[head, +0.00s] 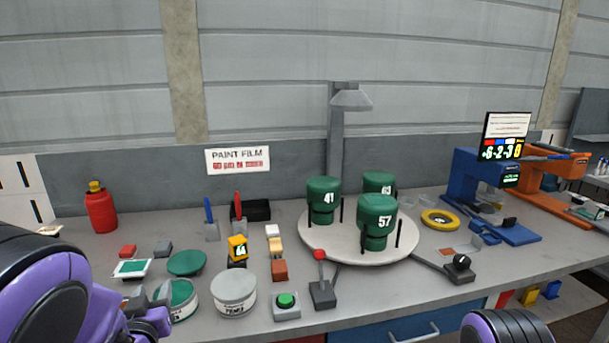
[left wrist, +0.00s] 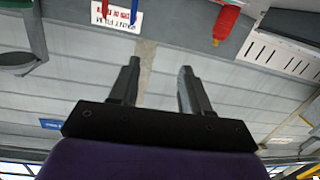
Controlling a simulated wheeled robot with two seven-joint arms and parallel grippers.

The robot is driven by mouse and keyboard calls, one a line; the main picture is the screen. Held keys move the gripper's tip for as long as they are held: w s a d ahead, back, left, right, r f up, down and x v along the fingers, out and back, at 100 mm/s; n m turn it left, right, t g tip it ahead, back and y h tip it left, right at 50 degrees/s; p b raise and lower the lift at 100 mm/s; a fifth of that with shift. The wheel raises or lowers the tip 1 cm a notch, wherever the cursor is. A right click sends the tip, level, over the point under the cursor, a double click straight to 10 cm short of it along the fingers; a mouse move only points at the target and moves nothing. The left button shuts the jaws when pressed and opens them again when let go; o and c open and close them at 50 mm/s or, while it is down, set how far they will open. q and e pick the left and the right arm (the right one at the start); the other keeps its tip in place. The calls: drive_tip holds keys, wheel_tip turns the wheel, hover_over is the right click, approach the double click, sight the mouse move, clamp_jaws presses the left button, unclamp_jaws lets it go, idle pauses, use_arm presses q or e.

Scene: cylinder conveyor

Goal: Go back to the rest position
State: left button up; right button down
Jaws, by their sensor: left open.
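My left gripper (head: 150,303) is at the lower left of the head view, at the near edge of the bench and partly cut by the purple arm. In the left wrist view its two dark fingers (left wrist: 160,68) stand apart with nothing between them. That view appears upside down, with the wall filling most of it. A purple part of my right arm shows at the bottom right of the head view, but its gripper is out of frame.
The bench (head: 420,290) holds a round turntable (head: 345,250) with green cylinders. Near my left gripper are an open green paint tin (head: 178,300) and a grey-lidded tin (head: 234,292). A red bottle (head: 101,210) stands at the back left. Blue (head: 475,195) and orange (head: 545,180) stands are at the right.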

use_arm(q)
drive_tip(key=s+f+n+g, duration=0.1)
drive_tip(key=s+f+g, duration=0.2)
drive_tip(key=s+f, duration=0.55)
drive_tip(key=s+f+n+g, duration=0.1)
drive_tip(key=s+f+g, duration=0.2)
drive_tip(key=f, duration=1)
drive_tip(key=s+f+g, duration=0.3)
drive_tip(key=s+f, duration=0.3)
drive_tip(key=s, duration=0.4)
drive_tip(key=s+d+f+g+h, duration=0.1)
drive_tip(key=s+f+g, duration=0.2)
drive_tip(key=s+f, duration=0.4)
drive_tip(key=s, duration=0.3)
drive_tip(key=shift+d+n+g, duration=0.15)
drive_tip(key=shift+n+g, duration=0.25)
drive_tip(key=shift+f, duration=0.1)
